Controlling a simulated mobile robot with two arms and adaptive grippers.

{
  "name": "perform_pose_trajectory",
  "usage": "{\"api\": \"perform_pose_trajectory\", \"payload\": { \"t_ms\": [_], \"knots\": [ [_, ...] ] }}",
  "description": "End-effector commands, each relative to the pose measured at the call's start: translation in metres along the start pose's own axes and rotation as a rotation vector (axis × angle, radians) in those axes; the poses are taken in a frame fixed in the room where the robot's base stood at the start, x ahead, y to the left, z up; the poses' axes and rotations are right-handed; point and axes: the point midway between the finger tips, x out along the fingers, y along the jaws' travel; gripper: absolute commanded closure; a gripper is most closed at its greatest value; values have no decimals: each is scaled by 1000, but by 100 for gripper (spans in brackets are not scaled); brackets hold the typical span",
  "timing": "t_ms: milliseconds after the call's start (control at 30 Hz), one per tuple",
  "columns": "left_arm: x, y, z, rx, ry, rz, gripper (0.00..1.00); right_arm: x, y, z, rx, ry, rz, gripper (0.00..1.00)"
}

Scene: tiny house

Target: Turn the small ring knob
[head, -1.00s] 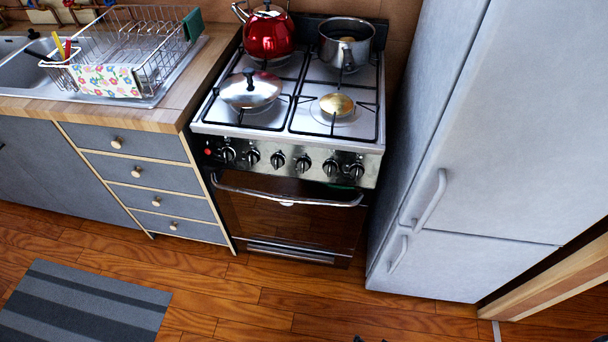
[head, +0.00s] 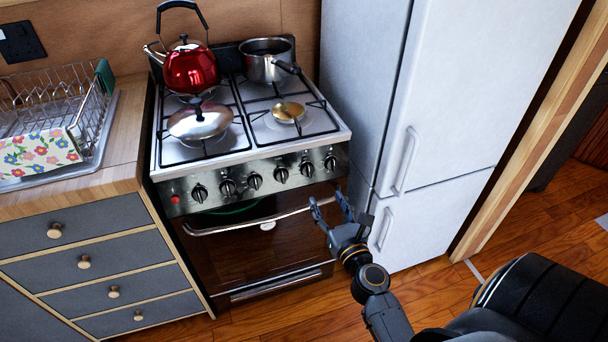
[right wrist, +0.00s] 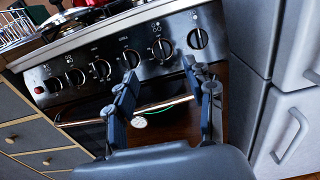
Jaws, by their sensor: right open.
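The stove's front panel (head: 180,207) carries a row of several black knobs. The rightmost knob (head: 330,162) also shows in the right wrist view (right wrist: 198,38), with its neighbour (right wrist: 162,48) to the left. I cannot read which knob is the small ring one. My right gripper (head: 327,197) is open and empty, in front of the right end of the panel and a little below the knobs. In the right wrist view its fingers (right wrist: 160,75) point up toward the panel, apart from the knobs. My left gripper is not in view.
The oven door handle (head: 240,224) runs below the knobs, near my right fingers. The fridge (head: 440,100) stands close on the right. A red kettle (head: 190,70), a saucepan (head: 266,66) and a lidded pan (head: 200,123) are on the hob. Drawers (head: 85,262) stand left.

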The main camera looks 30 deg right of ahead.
Motion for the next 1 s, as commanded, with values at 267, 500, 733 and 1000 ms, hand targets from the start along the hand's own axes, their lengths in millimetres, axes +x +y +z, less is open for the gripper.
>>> {"api": "perform_pose_trajectory", "payload": {
  "t_ms": [267, 500, 733, 1000],
  "knots": [
    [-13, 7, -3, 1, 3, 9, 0, 60, 1, 3, -4, -2, 2, 46],
    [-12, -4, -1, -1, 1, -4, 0, 103, 1, 0, -5, -1, 1, 46],
    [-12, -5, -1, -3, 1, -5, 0, 120, 1, 0, -5, 1, 1, 46],
    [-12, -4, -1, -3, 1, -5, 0, 122, 1, 0, -5, 1, 1, 46]
  ]
}}
